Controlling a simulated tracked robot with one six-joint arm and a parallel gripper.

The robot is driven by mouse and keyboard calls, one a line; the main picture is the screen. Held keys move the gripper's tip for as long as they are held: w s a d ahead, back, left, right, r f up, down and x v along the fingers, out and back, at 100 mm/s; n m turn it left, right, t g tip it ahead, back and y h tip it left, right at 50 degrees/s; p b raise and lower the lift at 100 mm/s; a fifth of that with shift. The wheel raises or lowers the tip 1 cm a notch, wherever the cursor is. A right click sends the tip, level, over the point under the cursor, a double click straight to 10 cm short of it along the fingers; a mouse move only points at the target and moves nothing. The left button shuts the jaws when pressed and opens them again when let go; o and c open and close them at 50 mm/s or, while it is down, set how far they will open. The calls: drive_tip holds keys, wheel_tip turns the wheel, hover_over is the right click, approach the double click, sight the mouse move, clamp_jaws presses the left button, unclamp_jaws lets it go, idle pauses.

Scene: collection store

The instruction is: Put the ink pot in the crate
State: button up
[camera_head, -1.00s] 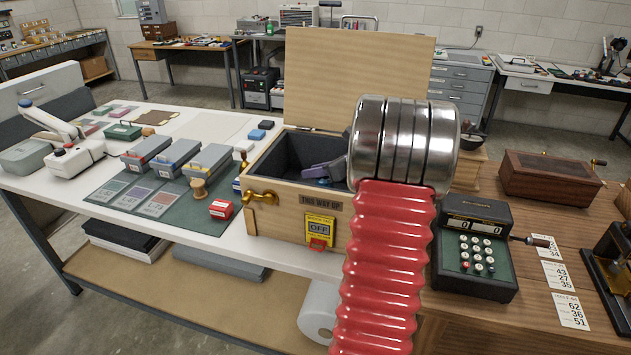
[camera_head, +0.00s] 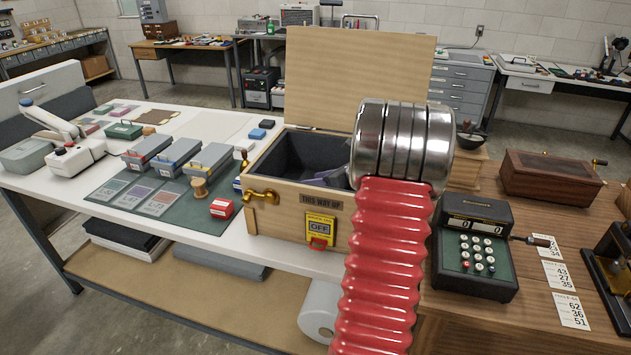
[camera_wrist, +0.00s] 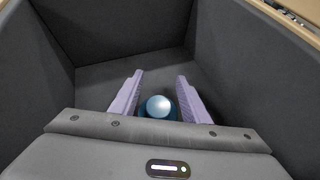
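The crate (camera_head: 285,198) is a light wooden box with a dark grey lining, a raised lid and a "THIS WAY UP" label. My gripper (camera_head: 333,177) reaches into it, with its purple fingers partly behind the front wall. In the wrist view, my gripper (camera_wrist: 160,78) has its two fingers apart, inside the lining. The ink pot (camera_wrist: 158,107), teal-blue with a shiny pale top, is between them, with narrow gaps showing on both sides. Its lower part is hidden by the gripper housing, so I cannot tell if it touches the floor. I cannot make it out in the head view.
A yellow OFF switch (camera_head: 320,229) and a brass handle (camera_head: 260,196) are on the crate's front. Left are grey boxes (camera_head: 182,155), a wooden spool (camera_head: 199,187) and a red box (camera_head: 222,208). An adding machine (camera_head: 475,250) and a wooden box (camera_head: 548,175) stand right.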

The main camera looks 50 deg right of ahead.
drive_tip(key=shift+r, duration=0.1)
drive_tip(key=v, duration=1.2)
idle(0.9)
